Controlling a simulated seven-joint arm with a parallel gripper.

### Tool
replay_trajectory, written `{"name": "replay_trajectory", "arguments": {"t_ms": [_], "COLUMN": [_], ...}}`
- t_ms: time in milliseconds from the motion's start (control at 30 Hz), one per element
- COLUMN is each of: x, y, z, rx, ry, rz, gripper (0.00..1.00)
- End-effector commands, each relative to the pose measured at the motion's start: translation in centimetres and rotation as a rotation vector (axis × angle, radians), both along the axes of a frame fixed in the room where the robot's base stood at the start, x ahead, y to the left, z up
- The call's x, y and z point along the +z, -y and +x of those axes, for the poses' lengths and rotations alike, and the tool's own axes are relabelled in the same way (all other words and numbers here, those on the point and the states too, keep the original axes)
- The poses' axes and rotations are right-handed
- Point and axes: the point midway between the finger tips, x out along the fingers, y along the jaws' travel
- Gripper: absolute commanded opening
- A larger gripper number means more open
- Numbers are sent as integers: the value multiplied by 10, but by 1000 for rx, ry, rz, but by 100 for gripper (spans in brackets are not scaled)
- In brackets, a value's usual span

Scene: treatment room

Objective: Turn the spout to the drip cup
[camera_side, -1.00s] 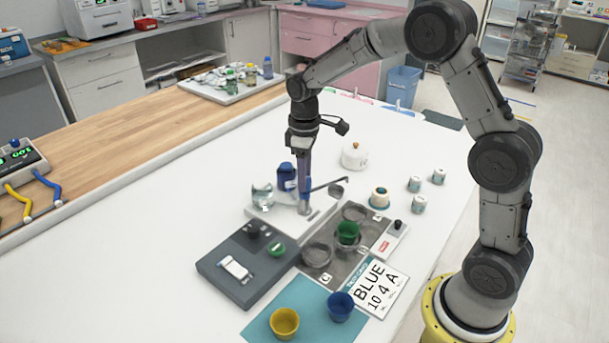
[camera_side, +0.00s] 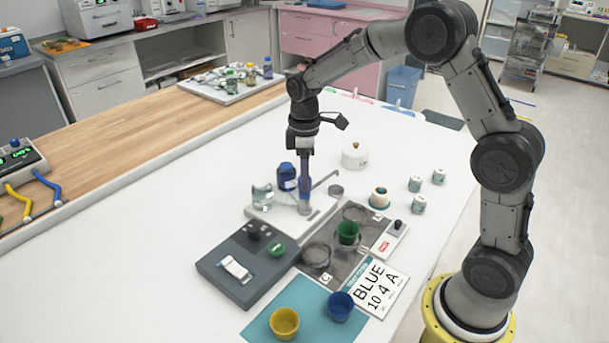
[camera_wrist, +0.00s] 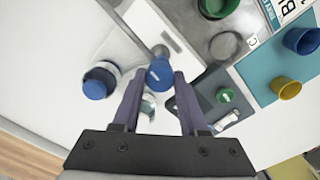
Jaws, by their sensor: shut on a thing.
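My gripper (camera_side: 304,207) points straight down over the white stand (camera_side: 262,217). In the wrist view its fingers (camera_wrist: 160,90) are shut on a round blue knob (camera_wrist: 159,75) at the top of the stand's post. The thin grey spout (camera_side: 326,180) reaches from the post toward the back right. The fingers hide most of the post and knob in the side view.
A dark blue-capped bottle (camera_side: 286,178) and a clear glass (camera_side: 262,196) stand left of my gripper. A grey board (camera_side: 325,268) with a green cup (camera_side: 348,232) lies in front. A white pot (camera_side: 354,157) stands behind.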

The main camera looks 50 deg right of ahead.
Motion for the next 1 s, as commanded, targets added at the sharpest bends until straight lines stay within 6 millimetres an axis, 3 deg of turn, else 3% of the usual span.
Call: {"name": "replay_trajectory", "arguments": {"t_ms": [67,100,233,667,1000], "x": [2,2,2,8,74], "y": [0,0,0,0,0], "z": [1,1,1,1,2], "rx": [0,-1,-1,-1,-1], "ry": [4,4,3,4,8], "rz": [0,0,0,0,-1], "gripper": [0,48,71,73,73]}}
